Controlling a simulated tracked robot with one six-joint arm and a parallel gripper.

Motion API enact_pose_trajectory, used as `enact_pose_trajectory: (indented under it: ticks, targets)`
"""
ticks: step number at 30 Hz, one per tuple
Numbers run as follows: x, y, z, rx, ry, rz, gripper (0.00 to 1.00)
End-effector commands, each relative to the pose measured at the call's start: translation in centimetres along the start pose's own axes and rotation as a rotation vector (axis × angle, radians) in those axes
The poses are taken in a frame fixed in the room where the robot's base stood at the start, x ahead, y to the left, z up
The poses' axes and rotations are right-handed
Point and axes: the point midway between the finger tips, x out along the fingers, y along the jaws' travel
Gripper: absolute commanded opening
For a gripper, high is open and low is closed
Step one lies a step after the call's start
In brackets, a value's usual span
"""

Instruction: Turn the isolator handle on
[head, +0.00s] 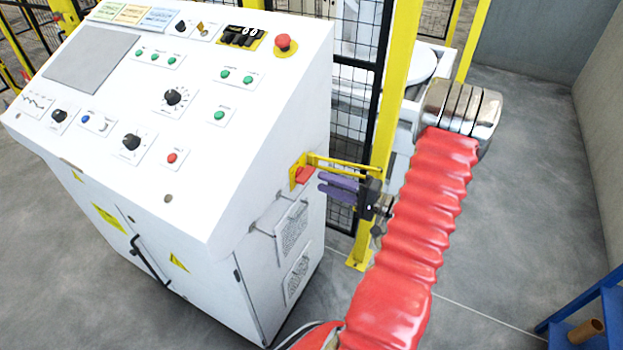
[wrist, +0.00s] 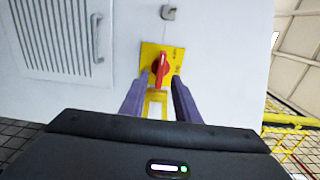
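The isolator handle is a red knob on a yellow plate on the white cabinet's side wall. In the wrist view the handle (wrist: 162,66) stands nearly upright on the plate (wrist: 148,52). In the head view the handle (head: 304,175) is partly hidden by the purple fingers. My gripper (head: 321,184) reaches toward it from the right. In the wrist view the gripper (wrist: 156,81) is open, with one finger on each side of the handle's lower end. I cannot tell whether either finger touches it. A yellow frame (wrist: 155,97) shows between the fingers.
The white control cabinet (head: 230,130) has buttons and knobs on its sloped top. A vent grille (wrist: 62,35) and a small metal catch (wrist: 169,12) are near the plate. A yellow fence post (head: 392,90) stands close behind my arm.

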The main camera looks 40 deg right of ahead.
Motion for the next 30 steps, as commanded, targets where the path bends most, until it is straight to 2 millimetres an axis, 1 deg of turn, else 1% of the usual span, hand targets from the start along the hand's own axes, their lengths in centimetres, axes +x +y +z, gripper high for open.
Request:
enact_pose_trajectory:
  ticks: [1,6,12,16,23,26,30]
  targets:
    - [0.8,0.0,0.1,0.0,-0.003,0.0,0.29]
    - [3.0,0.0,0.1,0.0,-0.004,-0.001,0.29]
    - [4.8,0.0,0.0,0.0,-0.001,0.0,0.29]
    - [5.2,0.0,0.0,0.0,-0.001,0.0,0.29]
    - [5.3,0.0,0.0,0.0,0.0,0.0,0.29]
    - [5.2,0.0,0.0,0.0,0.0,0.0,0.23]
    - [5.2,0.0,0.0,0.0,0.0,0.0,0.13]
